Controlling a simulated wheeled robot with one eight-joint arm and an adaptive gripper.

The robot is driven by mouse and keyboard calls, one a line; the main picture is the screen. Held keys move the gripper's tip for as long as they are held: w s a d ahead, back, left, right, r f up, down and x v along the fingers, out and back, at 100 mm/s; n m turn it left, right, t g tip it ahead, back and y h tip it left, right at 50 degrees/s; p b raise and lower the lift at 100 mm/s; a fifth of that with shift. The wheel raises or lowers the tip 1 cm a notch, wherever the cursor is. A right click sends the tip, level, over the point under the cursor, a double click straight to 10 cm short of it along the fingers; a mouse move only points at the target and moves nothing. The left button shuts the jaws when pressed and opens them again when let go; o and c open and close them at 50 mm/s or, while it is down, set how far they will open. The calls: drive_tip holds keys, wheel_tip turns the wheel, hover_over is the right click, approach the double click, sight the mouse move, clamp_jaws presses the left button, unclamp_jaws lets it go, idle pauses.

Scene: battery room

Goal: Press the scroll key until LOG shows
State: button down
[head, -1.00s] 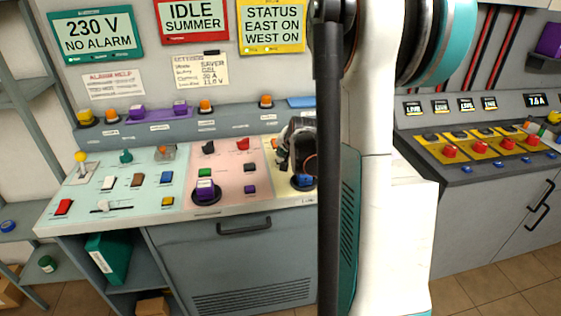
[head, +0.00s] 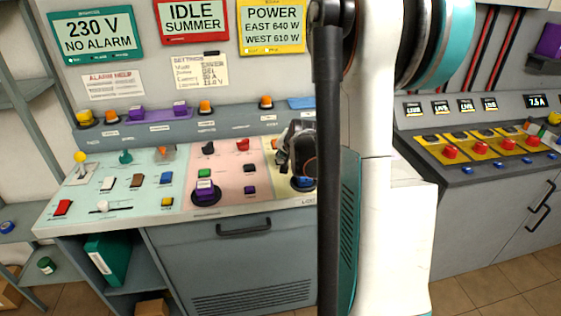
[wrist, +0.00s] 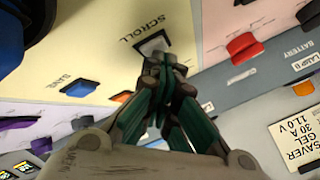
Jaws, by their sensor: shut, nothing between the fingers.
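The yellow-framed display (head: 272,27) on the wall at the top reads POWER, EAST 640 W, WEST 610 W. In the wrist view the grey scroll key (wrist: 153,44) sits on the cream panel beside the printed word SCROLL. My gripper (wrist: 162,70) is shut and empty, its fingertips at the key's edge and covering part of it. I cannot tell whether they touch or press it. In the head view my gripper (head: 297,148) is over the cream panel, partly behind my arm, and the scroll key is hidden there.
A blue save key (wrist: 79,88) and an orange key (wrist: 121,97) lie close by. A large blue knob (wrist: 20,35) stands at the wrist view's upper left corner. A red rocker (wrist: 243,46) is on the pink panel. A purple knob (head: 205,190) stands left of my gripper.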

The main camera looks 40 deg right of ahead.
drive_tip(key=shift+f, duration=0.15)
idle(0.4)
drive_tip(key=shift+r+p, duration=0.55)
drive_tip(key=shift+r, duration=0.35)
drive_tip(key=shift+r, duration=0.1)
drive_tip(key=shift+r+p, duration=1.85)
drive_tip(key=shift+r, duration=0.6)
drive_tip(key=shift+a, duration=0.1)
